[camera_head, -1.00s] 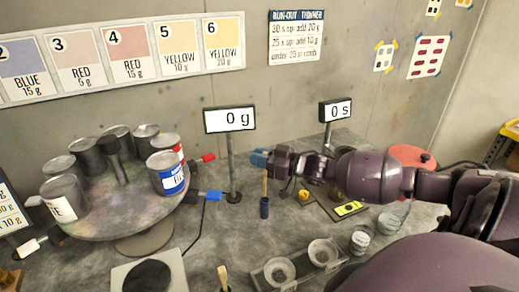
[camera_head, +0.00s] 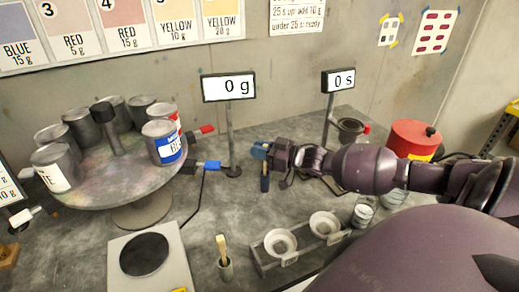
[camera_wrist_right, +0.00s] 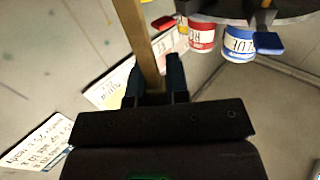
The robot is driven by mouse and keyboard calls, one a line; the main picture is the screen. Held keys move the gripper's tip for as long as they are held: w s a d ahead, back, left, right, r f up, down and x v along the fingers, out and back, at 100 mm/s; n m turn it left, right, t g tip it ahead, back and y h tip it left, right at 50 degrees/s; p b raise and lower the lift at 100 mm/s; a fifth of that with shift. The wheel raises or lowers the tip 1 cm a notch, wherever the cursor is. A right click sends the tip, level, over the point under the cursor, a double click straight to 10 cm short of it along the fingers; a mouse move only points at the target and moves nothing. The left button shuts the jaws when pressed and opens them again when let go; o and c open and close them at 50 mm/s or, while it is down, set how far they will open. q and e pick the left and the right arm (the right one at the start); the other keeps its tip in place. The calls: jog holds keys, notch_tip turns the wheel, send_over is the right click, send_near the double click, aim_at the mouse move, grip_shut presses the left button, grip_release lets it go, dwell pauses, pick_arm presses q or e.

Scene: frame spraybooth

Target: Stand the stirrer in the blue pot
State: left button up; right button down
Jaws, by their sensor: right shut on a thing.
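The stirrer is a thin pale wooden stick (camera_wrist_right: 140,40). It runs between the fingers of my right gripper (camera_wrist_right: 157,85) in the right wrist view. My right gripper (camera_head: 262,152) is shut on the stirrer and holds it upright over the small dark blue pot (camera_head: 264,184) on the bench. Only a short length of stick shows between the fingers and the pot. Its lower end is hidden at the pot's mouth and appears to be inside; the picture is too small to tell how deep. My left gripper is not in view.
A round turntable (camera_head: 125,180) with several paint cans stands at left. The scale display post (camera_head: 232,135) is close left of the pot. In front are a grey pot with a brush (camera_head: 225,268) and a cup holder (camera_head: 262,262). A red can (camera_head: 412,138) stands right.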

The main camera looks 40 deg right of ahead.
jog(key=c, duration=1)
grip_release()
jog(key=p+v, duration=0.4)
jog(key=v, duration=0.6)
